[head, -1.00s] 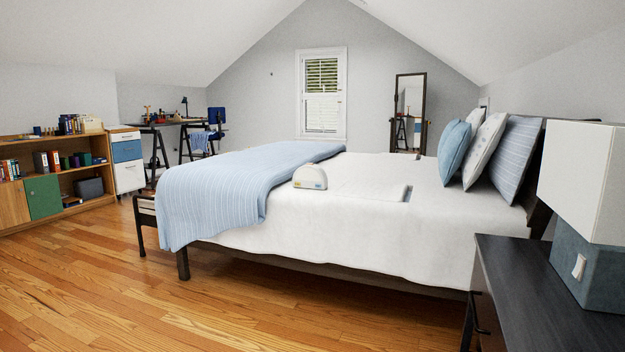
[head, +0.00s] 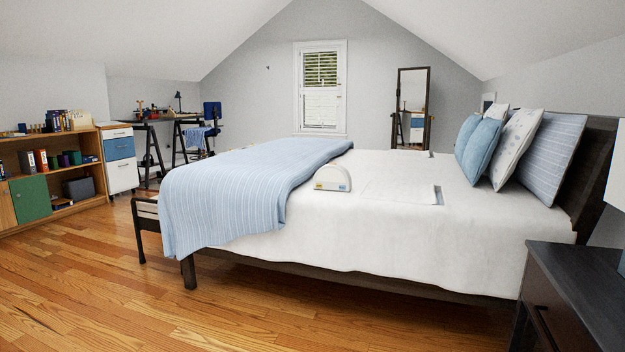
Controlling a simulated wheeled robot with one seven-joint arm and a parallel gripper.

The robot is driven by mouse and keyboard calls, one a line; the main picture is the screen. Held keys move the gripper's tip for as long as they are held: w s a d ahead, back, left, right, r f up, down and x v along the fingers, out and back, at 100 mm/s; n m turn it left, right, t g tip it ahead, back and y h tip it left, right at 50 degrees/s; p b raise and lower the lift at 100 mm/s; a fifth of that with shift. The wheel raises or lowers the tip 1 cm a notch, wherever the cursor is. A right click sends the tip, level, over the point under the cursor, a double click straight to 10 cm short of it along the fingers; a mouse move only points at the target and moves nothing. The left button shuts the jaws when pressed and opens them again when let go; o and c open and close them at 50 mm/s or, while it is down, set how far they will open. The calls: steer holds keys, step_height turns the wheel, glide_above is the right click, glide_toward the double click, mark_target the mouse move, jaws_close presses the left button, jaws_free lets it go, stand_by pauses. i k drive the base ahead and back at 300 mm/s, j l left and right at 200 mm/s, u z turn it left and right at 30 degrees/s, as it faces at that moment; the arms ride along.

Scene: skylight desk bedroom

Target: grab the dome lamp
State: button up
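A white dome-shaped object (head: 332,180), which looks like the dome lamp, sits upright on the bed beside the edge of the blue striped blanket (head: 232,194). It has a flat base and small yellow and blue patches low on its front. Nothing covers it from this side. My gripper is not in view.
The bed (head: 370,242) fills the middle, with several pillows (head: 553,155) at its right. A dark nightstand (head: 570,295) stands at the lower right. A wooden shelf (head: 85,212) is at left. The wooden floor (head: 130,310) in front is clear.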

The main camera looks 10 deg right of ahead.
mark_target(331, 176)
steer(key=i+u, duration=0.15)
steer(key=i, duration=0.5)
steer(key=i+l+u, duration=0.1)
steer(key=i, duration=0.55)
